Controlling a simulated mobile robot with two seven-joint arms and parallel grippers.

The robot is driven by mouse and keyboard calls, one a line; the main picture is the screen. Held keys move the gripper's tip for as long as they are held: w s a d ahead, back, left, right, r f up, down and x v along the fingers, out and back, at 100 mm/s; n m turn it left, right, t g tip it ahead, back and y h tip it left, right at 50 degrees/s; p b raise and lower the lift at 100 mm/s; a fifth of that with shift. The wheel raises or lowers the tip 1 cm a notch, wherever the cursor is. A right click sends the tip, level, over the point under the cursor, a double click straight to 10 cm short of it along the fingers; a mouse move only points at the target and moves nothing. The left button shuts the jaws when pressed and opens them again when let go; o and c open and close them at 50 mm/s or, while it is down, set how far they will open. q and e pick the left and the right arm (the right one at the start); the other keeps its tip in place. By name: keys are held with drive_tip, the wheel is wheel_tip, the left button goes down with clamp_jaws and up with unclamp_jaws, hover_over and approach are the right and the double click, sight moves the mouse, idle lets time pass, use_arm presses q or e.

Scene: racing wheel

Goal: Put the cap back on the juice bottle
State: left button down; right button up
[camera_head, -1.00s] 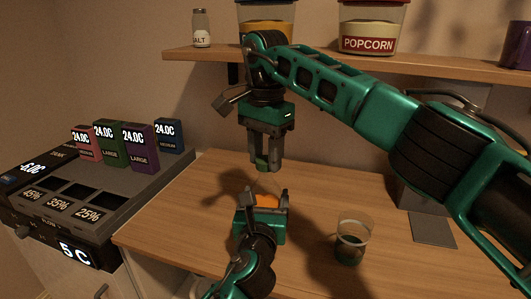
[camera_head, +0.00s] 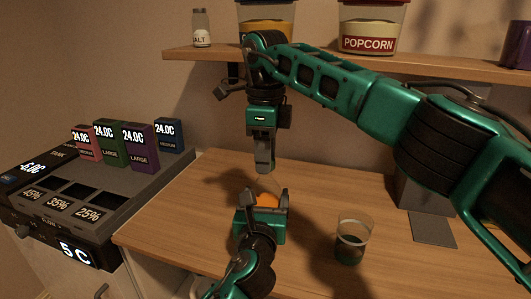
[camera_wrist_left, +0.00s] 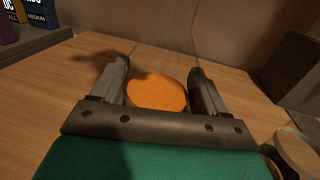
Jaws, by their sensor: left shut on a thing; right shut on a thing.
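The juice bottle (camera_head: 266,201) shows as an orange body on the wooden table, between the fingers of my left gripper (camera_head: 267,193). The left wrist view shows the orange juice (camera_wrist_left: 157,92) between both fingers; the clear upper part of the bottle is hard to make out. My left gripper is shut on the bottle. My right gripper (camera_head: 264,168) points straight down above the bottle, with a gap between them. It is shut on a small greenish piece at its tips, likely the cap, mostly hidden by the fingers.
A clear glass (camera_head: 350,243) with some dark liquid stands right of the bottle. A cup dispenser machine (camera_head: 65,215) with labelled boxes is at the left. A shelf (camera_head: 320,60) holds a salt shaker (camera_head: 201,28) and a popcorn container (camera_head: 370,28). The table left of the bottle is clear.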

drive_tip(key=m, duration=0.3)
drive_tip(key=shift+m, duration=0.4)
drive_tip(key=m, duration=1.5)
drive_tip(key=o, duration=1.2)
drive_tip(key=shift+o, duration=0.2)
drive_tip(key=shift+r, duration=3.75)
